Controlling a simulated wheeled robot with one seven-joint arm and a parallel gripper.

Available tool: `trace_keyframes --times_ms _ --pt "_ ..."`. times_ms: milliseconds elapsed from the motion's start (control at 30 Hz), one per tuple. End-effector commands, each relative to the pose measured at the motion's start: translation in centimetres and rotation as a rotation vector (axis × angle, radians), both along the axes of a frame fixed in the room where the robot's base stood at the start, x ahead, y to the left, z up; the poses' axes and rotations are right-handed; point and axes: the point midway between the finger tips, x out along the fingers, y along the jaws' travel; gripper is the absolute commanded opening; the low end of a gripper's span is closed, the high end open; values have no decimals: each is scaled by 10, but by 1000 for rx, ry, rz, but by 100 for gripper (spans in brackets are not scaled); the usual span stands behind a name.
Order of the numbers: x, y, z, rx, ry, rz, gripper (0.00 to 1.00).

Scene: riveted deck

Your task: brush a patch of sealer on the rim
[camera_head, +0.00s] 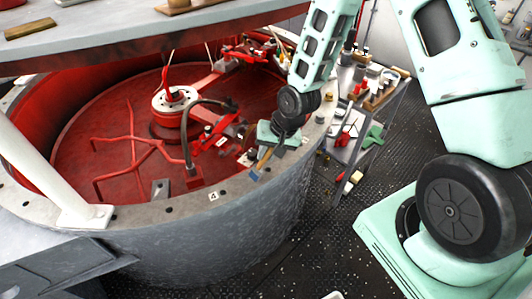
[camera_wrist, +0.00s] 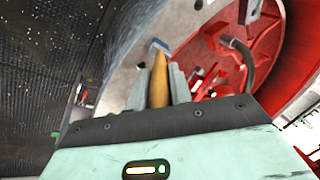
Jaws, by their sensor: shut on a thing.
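My gripper (camera_head: 267,148) is shut on a brush (camera_head: 262,162), which also shows in the wrist view (camera_wrist: 159,78). The brush has a wooden handle and a blue end (camera_wrist: 159,46) that points away from the jaws. In the head view its blue end (camera_head: 255,176) hangs over the near right part of the grey rim (camera_head: 238,186) of a large round tank. I cannot tell whether the tip touches the rim. No sealer patch can be made out on the rim.
Inside the tank are red branching pipes (camera_head: 135,150), a central hub (camera_head: 175,98) and a dark curved hose (camera_head: 205,103) close to my gripper. A cart (camera_head: 350,125) with tools stands at right. A white post (camera_head: 40,170) rises from the rim at left. Dark deck (camera_head: 300,240) lies clear in front.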

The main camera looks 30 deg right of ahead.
Motion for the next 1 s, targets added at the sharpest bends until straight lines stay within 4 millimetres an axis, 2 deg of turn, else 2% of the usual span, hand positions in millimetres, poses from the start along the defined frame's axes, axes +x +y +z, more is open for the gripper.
trace_keyframes --times_ms 200,533,800,1000 --pt "4 -19 3 0 1 -4 0" --pt "7 -31 2 0 1 -2 0" --pt "12 -53 2 1 -1 -3 0" --pt "13 -61 1 1 1 -1 0"
